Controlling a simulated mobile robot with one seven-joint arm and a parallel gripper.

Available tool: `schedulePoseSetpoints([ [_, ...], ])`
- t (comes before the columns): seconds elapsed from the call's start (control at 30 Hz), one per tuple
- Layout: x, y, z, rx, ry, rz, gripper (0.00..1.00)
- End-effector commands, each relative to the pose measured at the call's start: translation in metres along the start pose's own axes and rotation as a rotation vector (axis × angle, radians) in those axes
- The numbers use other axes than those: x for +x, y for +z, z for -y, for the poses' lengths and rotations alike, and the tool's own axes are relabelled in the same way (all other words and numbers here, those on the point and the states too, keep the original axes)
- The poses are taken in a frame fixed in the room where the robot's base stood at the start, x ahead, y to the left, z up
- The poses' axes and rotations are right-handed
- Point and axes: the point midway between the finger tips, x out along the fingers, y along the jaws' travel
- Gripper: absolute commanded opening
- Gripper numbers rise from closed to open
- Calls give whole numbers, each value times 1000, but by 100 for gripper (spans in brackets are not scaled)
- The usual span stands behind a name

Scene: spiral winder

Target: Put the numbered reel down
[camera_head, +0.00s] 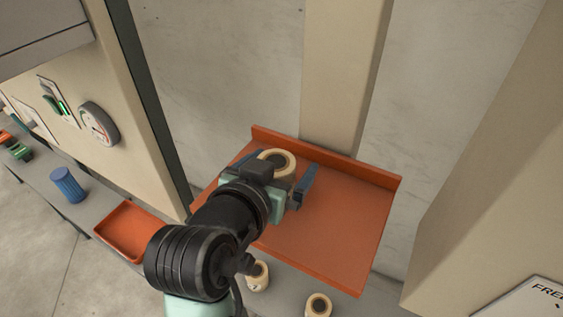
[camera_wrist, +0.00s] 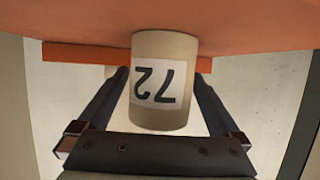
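The numbered reel (camera_head: 289,170), a cream roll with a white label reading 72, stands upright on the orange tray (camera_head: 320,235), near its back left. In the wrist view the same reel (camera_wrist: 165,112) appears upside down, its base against the orange surface (camera_wrist: 240,20). My gripper (camera_head: 283,178) reaches over the tray with a finger on each side of the reel. In the head view a gap shows between the reel and the right finger, so the gripper looks open around it. The left finger is mostly hidden by my wrist there.
Two more cream reels (camera_head: 319,305) (camera_head: 257,276) stand on the grey bench below the tray's front edge. To the left are a small orange tray (camera_head: 130,230) and a blue ribbed cylinder (camera_head: 68,185). A raised lip and wall lie behind the tray. Its right half is clear.

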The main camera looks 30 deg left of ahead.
Motion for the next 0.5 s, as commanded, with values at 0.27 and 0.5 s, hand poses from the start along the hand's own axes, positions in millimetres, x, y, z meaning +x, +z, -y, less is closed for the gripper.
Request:
schedulePoseSetpoints([
  [0.27, -1, -2, 0, 0, 0, -1, 99],
  [0.5, -24, -2, 1, 1, -4, -4, 99],
])
